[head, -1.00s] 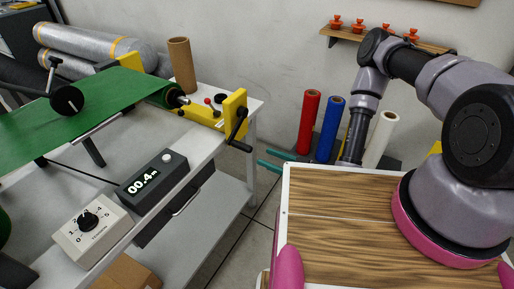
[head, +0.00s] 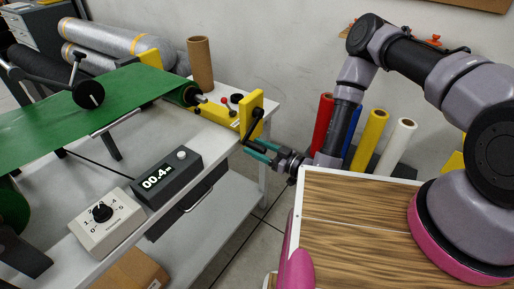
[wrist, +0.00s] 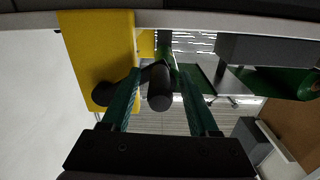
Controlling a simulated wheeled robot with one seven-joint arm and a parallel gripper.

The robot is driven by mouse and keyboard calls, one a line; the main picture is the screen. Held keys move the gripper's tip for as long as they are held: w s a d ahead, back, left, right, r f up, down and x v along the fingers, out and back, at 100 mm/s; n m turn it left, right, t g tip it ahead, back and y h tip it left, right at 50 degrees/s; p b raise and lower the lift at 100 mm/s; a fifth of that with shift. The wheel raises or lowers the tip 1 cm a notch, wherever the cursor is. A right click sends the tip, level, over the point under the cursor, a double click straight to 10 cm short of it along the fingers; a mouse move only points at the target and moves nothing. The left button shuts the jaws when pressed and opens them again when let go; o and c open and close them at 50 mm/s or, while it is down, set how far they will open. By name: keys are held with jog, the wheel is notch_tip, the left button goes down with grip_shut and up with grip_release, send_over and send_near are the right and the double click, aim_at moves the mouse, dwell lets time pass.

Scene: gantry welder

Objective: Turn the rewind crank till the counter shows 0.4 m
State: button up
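The black rewind crank (head: 254,126) is on the yellow end bracket (head: 246,108) of the roller with green web. Its handle hangs low, towards my gripper (head: 252,149). The gripper's teal fingers are open. In the wrist view the crank's dark handle (wrist: 159,88) shows between the spread fingers (wrist: 160,90), with a gap on each side. I cannot tell how far it reaches in depth between them. The counter box (head: 166,178) on the table front reads 00.4 m and has a pale round knob on top.
A tension dial box (head: 104,222) stands left of the counter. A cardboard tube (head: 200,64) stands behind the bracket. Coloured rolls (head: 374,138) stand behind my wooden-topped base. Open floor lies between base and table. A cardboard box (head: 134,270) is below the table.

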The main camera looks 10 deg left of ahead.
grip_shut()
dwell(1.3)
